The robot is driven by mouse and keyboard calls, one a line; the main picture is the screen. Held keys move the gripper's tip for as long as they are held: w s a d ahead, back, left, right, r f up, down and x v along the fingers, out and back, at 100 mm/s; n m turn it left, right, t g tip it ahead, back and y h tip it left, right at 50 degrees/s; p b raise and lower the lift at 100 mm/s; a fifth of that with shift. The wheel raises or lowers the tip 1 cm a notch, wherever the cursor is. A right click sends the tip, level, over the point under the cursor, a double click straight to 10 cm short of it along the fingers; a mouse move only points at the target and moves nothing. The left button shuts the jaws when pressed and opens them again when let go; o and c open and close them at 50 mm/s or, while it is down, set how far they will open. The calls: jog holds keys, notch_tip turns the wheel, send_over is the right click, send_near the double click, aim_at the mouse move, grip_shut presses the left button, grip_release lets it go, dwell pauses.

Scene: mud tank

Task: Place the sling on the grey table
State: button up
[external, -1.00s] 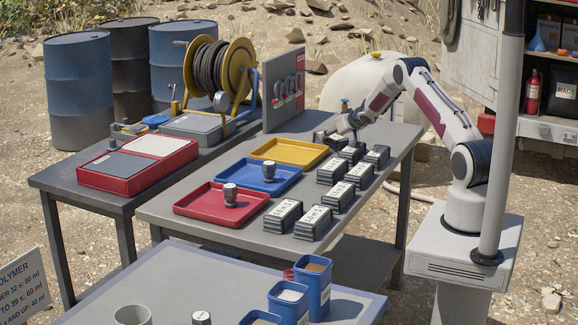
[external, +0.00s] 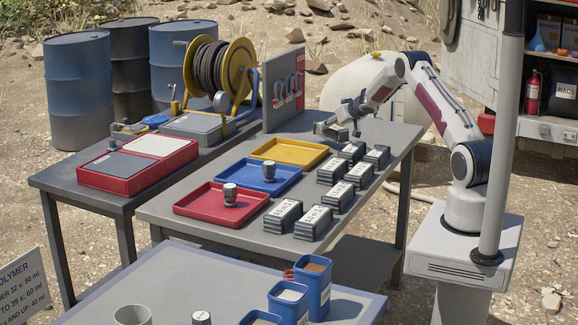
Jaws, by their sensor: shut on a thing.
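My gripper (external: 353,126) is low over the far right part of the grey table (external: 213,238), behind the black labelled blocks. It is small and seen from the side. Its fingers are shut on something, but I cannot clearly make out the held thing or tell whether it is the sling. A greyish shape (external: 329,130) lies just left of the gripper, at the table's far end; I cannot tell whether they touch. Several curved dark items hang on the upright grey board (external: 270,104) at the table's far end; I cannot tell whether a sling is among them.
Red (external: 190,208), blue (external: 285,187) and yellow (external: 312,160) trays stand along the table's left side. Dark-capped items stand in the red and blue ones. Several black blocks (external: 311,228) fill the right side. A hose reel (external: 240,62) stands on the dark table at left.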

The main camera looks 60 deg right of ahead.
aim_at(333, 127)
jog(key=shift+r, duration=3.05)
jog(key=shift+r, duration=0.15)
jog(key=a+r+n+t+y, duration=0.2)
jog(key=a+n+y, duration=0.3)
jog(key=a, duration=2.7)
jog(key=shift+w+r+n, duration=0.35)
jog(key=shift+r+n, duration=0.05)
jog(key=shift+r, duration=0.05)
jog(key=s+a+y, duration=0.1)
jog(key=s+a, duration=0.1)
jog(key=a, duration=0.2)
jog(key=s+a+r+n, duration=0.1)
jog(key=a, duration=0.4)
jog(key=s+a+n+y, duration=0.1)
jog(key=s+a, duration=0.1)
jog(key=a, duration=0.3)
jog(key=shift+s+a+r+y, duration=0.15)
jog(key=shift+s+r+y, duration=0.15)
jog(key=shift+s+r, duration=0.05)
jog(key=s+a, duration=0.3)
jog(key=s+a+n+y, duration=0.1)
jog(key=s+a, duration=0.1)
jog(key=a, duration=0.2)
jog(key=s+a+r+n, duration=0.1)
jog(key=s+a, duration=0.2)
jog(key=a, duration=0.1)
jog(key=shift+s+y, duration=0.35)
jog(key=shift+y, duration=0.05)
